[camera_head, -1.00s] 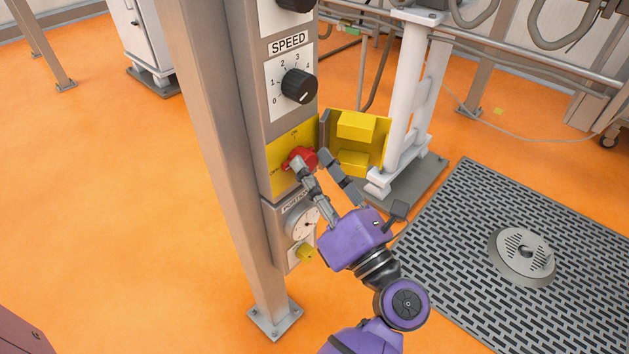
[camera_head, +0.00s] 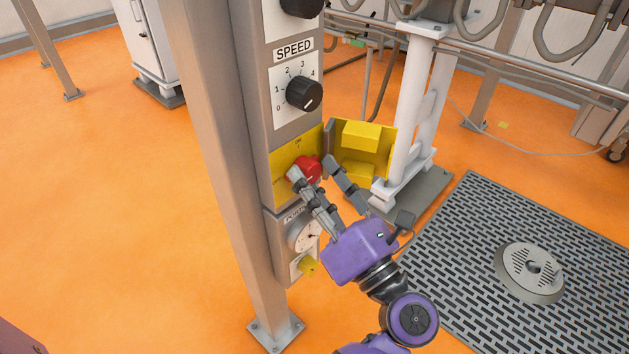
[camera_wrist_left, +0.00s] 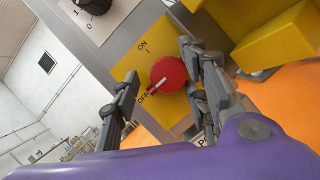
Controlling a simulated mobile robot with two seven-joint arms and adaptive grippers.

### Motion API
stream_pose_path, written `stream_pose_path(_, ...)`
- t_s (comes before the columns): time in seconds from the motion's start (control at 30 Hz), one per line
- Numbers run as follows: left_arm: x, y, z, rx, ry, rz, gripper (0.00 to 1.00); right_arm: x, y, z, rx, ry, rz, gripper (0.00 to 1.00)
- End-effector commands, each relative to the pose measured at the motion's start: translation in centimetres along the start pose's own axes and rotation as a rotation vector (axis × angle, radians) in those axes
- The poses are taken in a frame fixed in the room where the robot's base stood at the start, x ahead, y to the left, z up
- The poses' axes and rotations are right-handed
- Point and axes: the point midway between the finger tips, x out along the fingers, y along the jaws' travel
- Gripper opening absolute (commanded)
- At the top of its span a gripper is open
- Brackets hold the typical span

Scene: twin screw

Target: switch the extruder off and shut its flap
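The red rotary switch (camera_head: 307,169) sits on a yellow plate on the grey control column. In the left wrist view the red switch (camera_wrist_left: 167,74) has its white pointer mark aimed at the OFF label. The yellow flap (camera_head: 377,139) beside the plate stands swung open to the right, with its yellow blocks facing out. My left gripper (camera_head: 311,168) is at the switch, with its fingers apart on either side of it. In the left wrist view, a gap shows between the left finger and the switch; the right finger is very close, and I cannot tell if it touches. My right gripper is out of view.
The SPEED dial (camera_head: 304,94) is above the switch, and a round gauge (camera_head: 303,235) and small yellow knob (camera_head: 308,266) are below. A white post (camera_head: 408,110) stands behind the flap. A floor grate (camera_head: 470,270) lies at right.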

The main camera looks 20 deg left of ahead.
Motion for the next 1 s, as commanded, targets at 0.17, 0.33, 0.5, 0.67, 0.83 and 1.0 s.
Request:
stream_pose_path(0.17,0.0,-0.1,0.0,0.000,-0.001,-0.003,0.41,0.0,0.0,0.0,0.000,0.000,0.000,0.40)
stream_pose_path(0.33,-0.4,-0.2,-0.1,0.002,0.000,-0.005,0.41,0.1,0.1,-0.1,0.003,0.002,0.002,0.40)
stream_pose_path(0.5,-2.8,-0.3,-0.1,0.005,0.001,-0.008,0.41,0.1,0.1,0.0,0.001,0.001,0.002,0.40)
stream_pose_path(0.67,-6.3,-0.2,-0.1,0.003,0.000,-0.007,0.41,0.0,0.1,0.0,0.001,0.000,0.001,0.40)
stream_pose_path(0.83,-9.6,-0.1,0.0,0.002,0.000,-0.006,0.41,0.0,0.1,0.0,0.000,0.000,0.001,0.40)
stream_pose_path(1.0,-11.6,-0.1,0.0,0.002,-0.001,-0.005,0.41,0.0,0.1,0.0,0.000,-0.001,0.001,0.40)
